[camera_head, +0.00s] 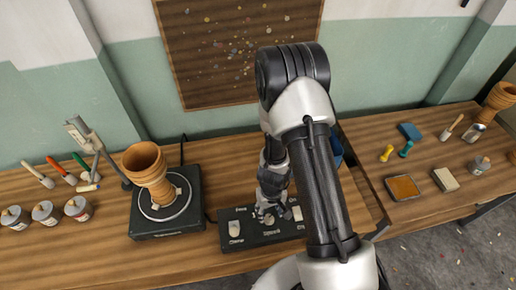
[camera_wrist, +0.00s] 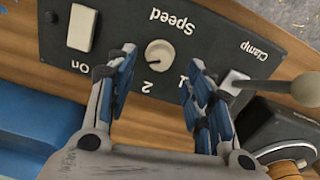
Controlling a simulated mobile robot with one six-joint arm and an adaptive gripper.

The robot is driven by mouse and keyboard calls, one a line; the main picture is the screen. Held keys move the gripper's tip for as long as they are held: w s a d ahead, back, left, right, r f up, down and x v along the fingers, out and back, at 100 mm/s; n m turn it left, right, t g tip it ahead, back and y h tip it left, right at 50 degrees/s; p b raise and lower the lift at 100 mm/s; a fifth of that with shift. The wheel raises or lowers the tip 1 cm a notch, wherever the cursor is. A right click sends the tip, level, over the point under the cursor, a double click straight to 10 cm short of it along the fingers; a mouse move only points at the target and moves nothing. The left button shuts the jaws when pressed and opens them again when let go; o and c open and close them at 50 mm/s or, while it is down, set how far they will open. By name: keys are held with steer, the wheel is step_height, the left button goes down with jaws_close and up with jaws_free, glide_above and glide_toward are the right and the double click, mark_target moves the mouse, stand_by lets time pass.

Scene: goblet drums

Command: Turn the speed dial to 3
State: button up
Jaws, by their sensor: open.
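The black control panel (camera_head: 262,233) lies on the wooden bench, in front of my arm. In the wrist view the panel (camera_wrist: 215,50) appears upside down, and its round pale speed dial (camera_wrist: 159,54) sits below the word "Speed". A "2" shows beside the dial and a "1" is partly hidden by a finger. The dial's exact setting is hard to read. My gripper (camera_wrist: 161,62) is open, with one blue-padded finger on each side of the dial and a gap to it. In the head view my gripper (camera_head: 268,207) is over the panel and largely hides the dial.
The panel also has an "On" switch (camera_wrist: 82,27) and a "Clamp" lever (camera_wrist: 238,83). A turntable (camera_head: 188,205) bearing a clay goblet (camera_head: 144,161) stands left of the panel. Paint pots (camera_head: 45,212) and brushes lie farther left. A second bench (camera_head: 430,185) holds small tools.

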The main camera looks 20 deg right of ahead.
step_height(320, 180, up, 13)
steer(key=p, duration=1.2)
step_height(320, 180, up, 7)
steer(key=t+b, duration=0.1)
steer(key=b, duration=0.2)
glide_above(269, 217)
steer(key=w+a, duration=0.2)
steer(key=w, duration=0.1)
step_height(269, 217, up, 8)
steer(key=a+t+y+b, duration=0.1)
steer(key=b, duration=0.2)
steer(key=shift+a+r, duration=0.2)
steer(key=shift+r, duration=0.1)
